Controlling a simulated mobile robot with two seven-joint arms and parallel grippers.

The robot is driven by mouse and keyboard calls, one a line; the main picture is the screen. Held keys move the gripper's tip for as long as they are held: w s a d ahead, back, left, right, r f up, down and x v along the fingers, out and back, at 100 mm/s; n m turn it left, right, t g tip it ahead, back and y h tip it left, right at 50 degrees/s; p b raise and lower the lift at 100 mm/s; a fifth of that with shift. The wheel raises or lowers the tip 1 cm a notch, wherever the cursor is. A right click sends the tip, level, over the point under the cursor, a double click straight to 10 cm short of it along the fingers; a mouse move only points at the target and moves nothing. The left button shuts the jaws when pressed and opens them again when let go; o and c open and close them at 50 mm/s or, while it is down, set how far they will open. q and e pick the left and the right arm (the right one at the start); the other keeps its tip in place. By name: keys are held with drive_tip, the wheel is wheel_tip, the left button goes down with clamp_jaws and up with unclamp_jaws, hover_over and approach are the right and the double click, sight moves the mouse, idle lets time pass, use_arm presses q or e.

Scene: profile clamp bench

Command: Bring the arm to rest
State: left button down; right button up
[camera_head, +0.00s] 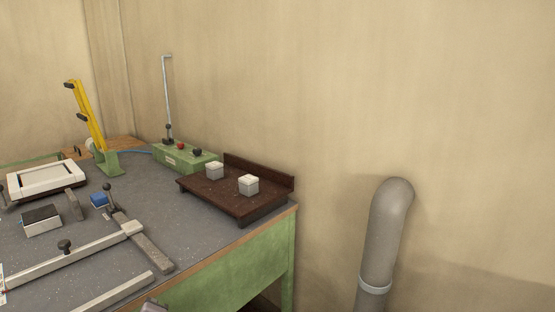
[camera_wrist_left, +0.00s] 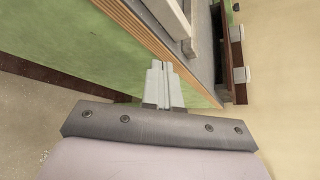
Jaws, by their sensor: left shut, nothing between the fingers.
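My left gripper (camera_wrist_left: 165,68) shows in the left wrist view with its two pale fingers together and nothing between them. The fingers point along the wooden edge of the green bench (camera_wrist_left: 120,60), which lies beyond them; I cannot tell the gap. In the head view only a small grey piece shows at the bottom edge near the bench front, and I cannot tell whether it is the left gripper. My right gripper is in neither view.
A dark brown tray (camera_head: 222,197) holds two white blocks. The wall stands behind the bench.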

use_arm(q)
drive_tip(key=s+d+f+n+h, duration=0.2)
drive_tip(key=s+n, duration=0.4)
drive_tip(key=s, duration=0.3)
drive_tip(key=s+d+f+n+g+h, duration=0.1)
drive_tip(key=s+d+f+n+h, duration=0.1)
drive_tip(key=s+f+n, duration=0.4)
drive_tip(key=s+d+f+n+g+h, duration=0.1)
drive_tip(key=s+d+f+n+h, duration=0.2)
drive_tip(key=s+n, duration=0.4)
drive_tip(key=s+d+f, duration=0.1)
drive_tip(key=s, duration=0.5)
drive_tip(key=shift+d, duration=0.3)
